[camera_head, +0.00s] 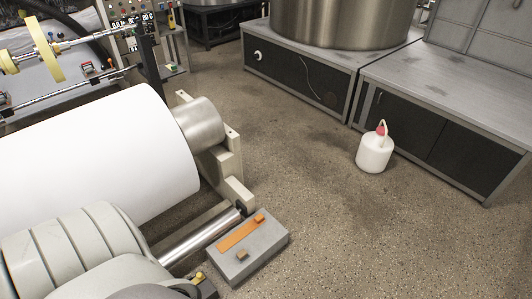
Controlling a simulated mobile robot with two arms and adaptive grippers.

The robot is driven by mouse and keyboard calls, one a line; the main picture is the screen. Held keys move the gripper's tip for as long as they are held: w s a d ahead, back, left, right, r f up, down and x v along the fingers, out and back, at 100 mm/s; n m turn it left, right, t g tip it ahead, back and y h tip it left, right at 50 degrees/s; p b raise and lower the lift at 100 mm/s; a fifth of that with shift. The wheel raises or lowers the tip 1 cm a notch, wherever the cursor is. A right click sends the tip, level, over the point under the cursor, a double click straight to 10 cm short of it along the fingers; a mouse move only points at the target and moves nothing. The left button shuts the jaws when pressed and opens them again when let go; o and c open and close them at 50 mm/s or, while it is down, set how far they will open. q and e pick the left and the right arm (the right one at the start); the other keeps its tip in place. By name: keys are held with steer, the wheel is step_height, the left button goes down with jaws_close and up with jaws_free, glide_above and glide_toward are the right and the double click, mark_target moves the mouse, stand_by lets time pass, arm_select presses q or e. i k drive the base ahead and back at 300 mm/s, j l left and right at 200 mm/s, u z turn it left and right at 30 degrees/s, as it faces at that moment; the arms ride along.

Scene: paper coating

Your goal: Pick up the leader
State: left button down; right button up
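An orange strip (240,233) lies flat on top of a grey block (262,262) on the floor, beside the end of the machine. It is the likeliest leader, but I cannot be sure. A small orange-tan piece (260,219) sits at the strip's far right end, and a small tan block (242,254) sits near the front edge of the grey top. Neither of my grippers is in view.
A large white paper roll (110,150) on a metal core (203,125) fills the left. A shiny roller (200,238) ends near the grey block. A white bottle (375,153) stands on the floor by the grey cabinets (440,85). Floor at centre and right front is clear.

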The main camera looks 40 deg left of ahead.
mark_target(241, 232)
steer(key=i, duration=1.7)
steer(key=i+u, duration=0.25)
steer(key=i, duration=0.15)
steer(key=i+l+u, duration=0.4)
steer(key=i+u, duration=0.15)
steer(key=i, duration=0.15)
steer(key=u, duration=1.85)
